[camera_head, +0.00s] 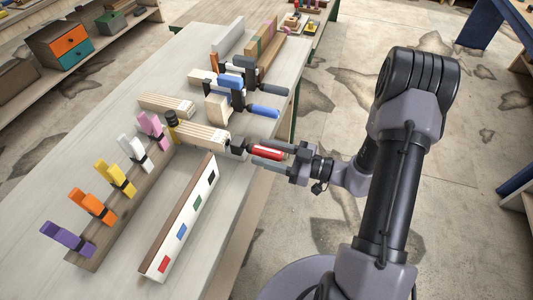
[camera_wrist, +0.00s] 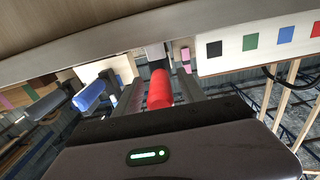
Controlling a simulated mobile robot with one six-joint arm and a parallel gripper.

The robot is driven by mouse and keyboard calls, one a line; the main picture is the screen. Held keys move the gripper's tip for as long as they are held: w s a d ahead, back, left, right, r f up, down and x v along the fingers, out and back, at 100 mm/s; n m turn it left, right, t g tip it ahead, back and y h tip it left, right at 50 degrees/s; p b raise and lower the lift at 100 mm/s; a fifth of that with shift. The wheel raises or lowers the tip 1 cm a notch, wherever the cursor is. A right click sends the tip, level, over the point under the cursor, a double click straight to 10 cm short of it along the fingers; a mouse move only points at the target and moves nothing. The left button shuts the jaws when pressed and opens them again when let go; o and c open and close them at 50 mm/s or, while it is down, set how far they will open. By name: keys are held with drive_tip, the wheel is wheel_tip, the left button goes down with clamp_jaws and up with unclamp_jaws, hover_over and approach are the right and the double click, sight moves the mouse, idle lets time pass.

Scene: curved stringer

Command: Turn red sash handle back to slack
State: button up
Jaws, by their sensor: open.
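The red sash handle (camera_head: 267,153) sticks out to the right past the table edge, from a dark clamp end (camera_head: 238,146) beside a laminated wood block (camera_head: 205,137). My gripper (camera_head: 270,156) is open, with its two fingers on either side of the red handle. In the wrist view the red handle (camera_wrist: 160,89) lies between the open fingers (camera_wrist: 163,88), with a narrow gap visible on each side. Its far end runs towards the table edge. The clamp's screw is mostly hidden.
A blue handle (camera_head: 262,111) and a dark handle (camera_head: 273,90) project nearby. A white strip with coloured squares (camera_head: 165,249) lies in front. A rack (camera_head: 100,245) of coloured clamps stands at left. The table (camera_head: 120,280) has bare areas. Floor lies right of the edge.

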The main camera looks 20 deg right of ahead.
drive_tip(key=shift+c, duration=0.5)
clamp_jaws()
